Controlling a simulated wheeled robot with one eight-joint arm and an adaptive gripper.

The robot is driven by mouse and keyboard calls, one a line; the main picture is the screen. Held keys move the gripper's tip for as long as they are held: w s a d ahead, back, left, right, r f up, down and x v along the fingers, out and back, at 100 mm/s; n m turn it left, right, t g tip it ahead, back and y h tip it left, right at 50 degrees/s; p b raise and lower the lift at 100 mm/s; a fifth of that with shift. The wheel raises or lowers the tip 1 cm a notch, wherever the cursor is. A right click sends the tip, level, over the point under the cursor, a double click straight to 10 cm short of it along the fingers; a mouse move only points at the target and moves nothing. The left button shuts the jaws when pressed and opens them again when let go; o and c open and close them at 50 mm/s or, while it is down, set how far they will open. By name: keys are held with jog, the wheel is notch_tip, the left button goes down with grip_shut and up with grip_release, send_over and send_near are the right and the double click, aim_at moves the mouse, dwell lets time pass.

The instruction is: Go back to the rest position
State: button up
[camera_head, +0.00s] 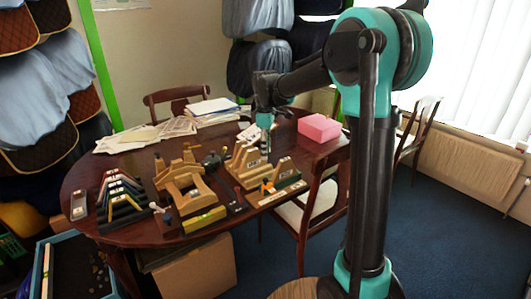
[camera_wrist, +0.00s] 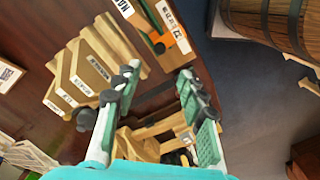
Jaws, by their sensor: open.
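My gripper (camera_head: 265,122) hangs from the arm's end above the right part of the dark oval table (camera_head: 95,172). In the wrist view my gripper (camera_wrist: 160,75) has its two green-padded fingers apart, with nothing between them. Light wooden stepped blocks with labels (camera_head: 246,161) stand below and beside it; they also show in the wrist view (camera_wrist: 75,80). A wooden saddle-tree frame (camera_head: 181,180) stands at the table's middle; in the wrist view it is partly hidden behind the fingers.
Papers (camera_head: 150,133) lie at the back, a pink box (camera_head: 319,127) at the right. Chairs surround the table; a cardboard box (camera_head: 198,270) is underneath.

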jog(key=s+d+f+m+t, duration=0.1)
jog(key=s+d+f+m, duration=0.3)
jog(key=s, duration=0.4)
jog(key=s+d+f+m+t, duration=0.1)
jog(key=s+d+f+m, duration=0.4)
jog(key=s, duration=0.4)
jog(key=s+d+f+m+t, duration=0.2)
jog(key=s+d+f+m, duration=0.3)
jog(key=s+d, duration=0.3)
jog(key=shift+s+f+m, duration=0.25)
jog(key=shift+s+m, duration=0.25)
jog(key=shift+m, duration=0.4)
